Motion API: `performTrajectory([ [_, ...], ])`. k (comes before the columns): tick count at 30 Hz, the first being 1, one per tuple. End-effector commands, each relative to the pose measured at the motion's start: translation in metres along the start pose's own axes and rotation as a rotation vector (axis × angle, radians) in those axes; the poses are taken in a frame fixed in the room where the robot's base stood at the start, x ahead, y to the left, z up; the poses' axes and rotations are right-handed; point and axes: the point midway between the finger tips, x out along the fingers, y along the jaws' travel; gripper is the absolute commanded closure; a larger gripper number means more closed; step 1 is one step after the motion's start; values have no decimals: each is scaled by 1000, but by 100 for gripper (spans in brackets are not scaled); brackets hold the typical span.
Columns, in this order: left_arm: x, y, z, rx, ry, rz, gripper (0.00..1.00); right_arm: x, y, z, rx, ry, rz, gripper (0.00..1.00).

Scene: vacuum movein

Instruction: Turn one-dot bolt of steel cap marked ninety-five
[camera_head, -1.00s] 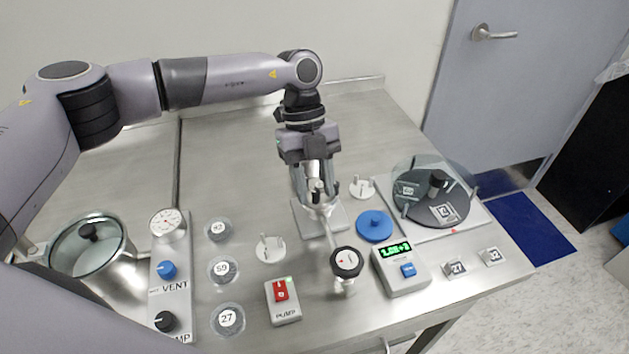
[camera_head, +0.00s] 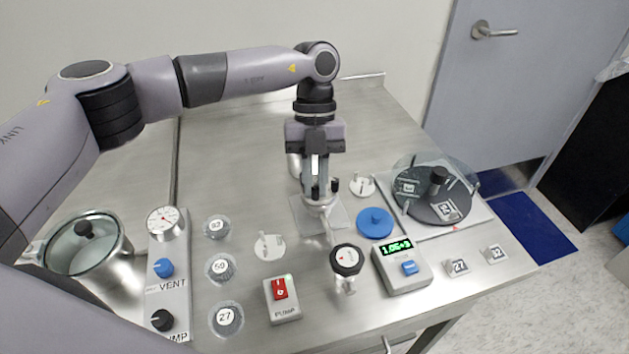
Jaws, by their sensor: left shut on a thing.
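My left gripper (camera_head: 319,189) points straight down over the steel cap (camera_head: 320,208) on the pipe fitting at the table's middle right. Its fingers are shut on a small bolt at the cap's top, which they mostly hide. A dark bolt head (camera_head: 335,184) shows beside the fingers. I cannot read the number ninety-five or any dots on the cap at this size. My right gripper is not in view.
A black-knobbed valve (camera_head: 346,260) stands in front of the fitting. A gauge readout box (camera_head: 401,267), blue disc (camera_head: 375,222) and round glass-covered plate (camera_head: 437,195) are to the right. A red-switch pump box (camera_head: 282,299) and glass-lidded steel pot (camera_head: 88,243) are left.

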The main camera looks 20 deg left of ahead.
Motion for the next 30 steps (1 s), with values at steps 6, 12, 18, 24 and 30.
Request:
performTrajectory([
  [6,1,-3,0,192,0,79,100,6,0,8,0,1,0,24],
  [12,1,-3,0,368,-1,152,100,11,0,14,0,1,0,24],
  [18,1,-4,-1,540,-2,224,100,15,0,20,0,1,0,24],
  [24,1,-5,-2,693,-2,287,100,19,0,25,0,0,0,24],
  [30,1,-5,-2,808,-2,335,100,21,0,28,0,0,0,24],
])
